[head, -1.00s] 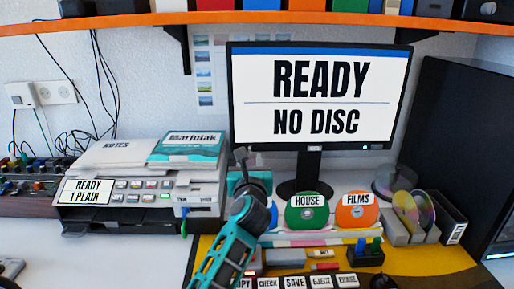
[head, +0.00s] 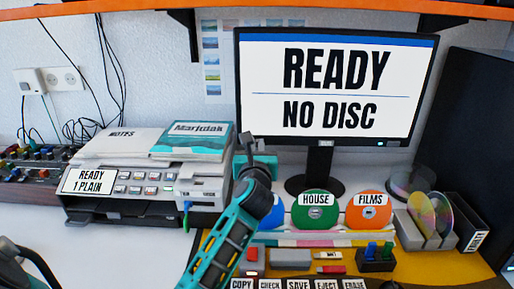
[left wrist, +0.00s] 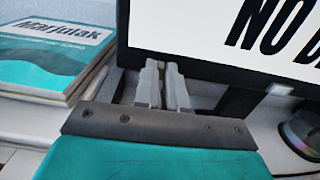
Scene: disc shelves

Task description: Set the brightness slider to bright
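The monitor (head: 337,95) shows "READY" and "NO DISC"; its lower left part also shows in the left wrist view (left wrist: 225,35). I cannot make out a brightness slider in either view. A small light shows at the monitor's lower right edge. My left gripper (head: 247,142) points up beside the monitor's lower left corner, over the back of the desk. In the left wrist view its two grey fingers (left wrist: 162,70) stand close together, with nothing visible between them. They appear in front of the monitor's lower left edge; I cannot tell whether they touch. My right gripper is out of view.
Discs labelled HOUSE (head: 317,210) and FILMS (head: 368,211) stand below the monitor. Labelled buttons (head: 298,284) line the front. An orange shelf (head: 300,14) runs above. White desk at lower left is mostly clear.

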